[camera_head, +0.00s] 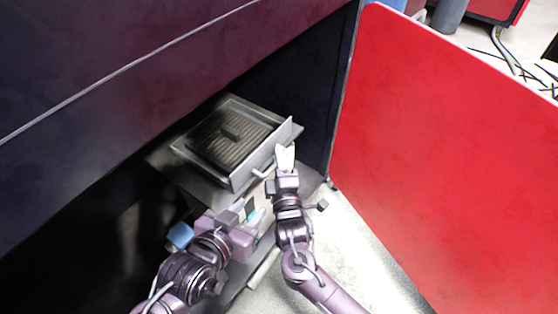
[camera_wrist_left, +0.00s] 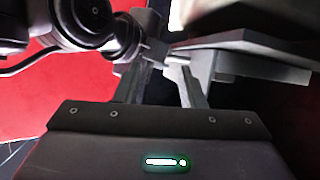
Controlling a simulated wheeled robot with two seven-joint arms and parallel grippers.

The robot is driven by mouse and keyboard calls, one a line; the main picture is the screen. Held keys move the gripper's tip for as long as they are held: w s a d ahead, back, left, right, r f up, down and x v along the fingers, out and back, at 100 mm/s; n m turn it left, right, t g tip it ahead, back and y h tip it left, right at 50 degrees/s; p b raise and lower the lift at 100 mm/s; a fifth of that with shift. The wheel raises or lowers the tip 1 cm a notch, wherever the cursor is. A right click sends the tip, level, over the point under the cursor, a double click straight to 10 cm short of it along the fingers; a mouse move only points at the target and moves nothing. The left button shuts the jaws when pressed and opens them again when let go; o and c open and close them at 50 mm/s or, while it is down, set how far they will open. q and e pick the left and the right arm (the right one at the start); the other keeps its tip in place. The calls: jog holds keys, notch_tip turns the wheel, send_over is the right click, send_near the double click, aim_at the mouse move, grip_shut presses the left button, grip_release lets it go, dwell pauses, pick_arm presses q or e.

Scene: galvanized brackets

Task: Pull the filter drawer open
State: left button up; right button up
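The filter drawer (camera_head: 232,180) is a grey metal box, seen from above in the head view. It stands out with its top uncovered, showing a ribbed filter (camera_head: 213,147) with a dark grip on it. A bar handle (camera_head: 262,173) sits on its front. My right gripper (camera_head: 285,157) has pale fingertips beside the handle's right end, with a small notch between them; contact is unclear. My left gripper (camera_head: 250,209) is lower, below the drawer front. In the left wrist view its fingers (camera_wrist_left: 162,78) are apart, with no object clearly between them.
A red panel (camera_head: 430,150) stands to the right. A large dark hood (camera_head: 130,70) overhangs the drawer from the upper left. Pale floor (camera_head: 350,240) is clear between my right arm and the panel. A blue item (camera_head: 180,236) shows near my left arm.

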grip_shut()
dwell(0.3)
